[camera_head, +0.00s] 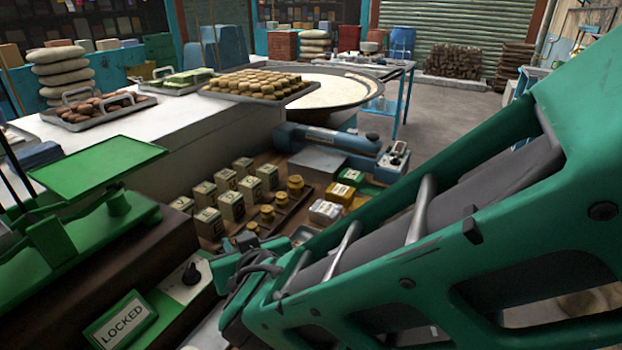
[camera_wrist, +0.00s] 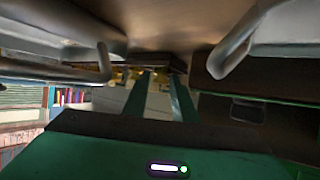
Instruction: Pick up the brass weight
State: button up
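Several brass weights stand in a dark wooden rack on the brown board in the head view; the largest (camera_head: 295,185) is at the back, with smaller ones (camera_head: 267,213) in front. My gripper (camera_wrist: 160,82) shows in the wrist view as two green fingers spread apart, with nothing visibly held between them. Small yellow-brass shapes (camera_wrist: 117,76) show beyond the fingertips, too small to identify surely. In the head view my own green arm hides most of the gripper, low in the middle, in front of the weights.
Several labelled tins (camera_head: 231,205) stand left of the weights. Yellow and white packets (camera_head: 340,193) lie to the right. A green scale (camera_head: 105,165) with a LOCKED sign (camera_head: 123,322) is at left. A blue device (camera_head: 330,138) lies behind, beside a white counter (camera_head: 190,130) holding trays.

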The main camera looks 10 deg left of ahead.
grip_shut()
notch_tip(320, 180, up, 10)
dwell(0.5)
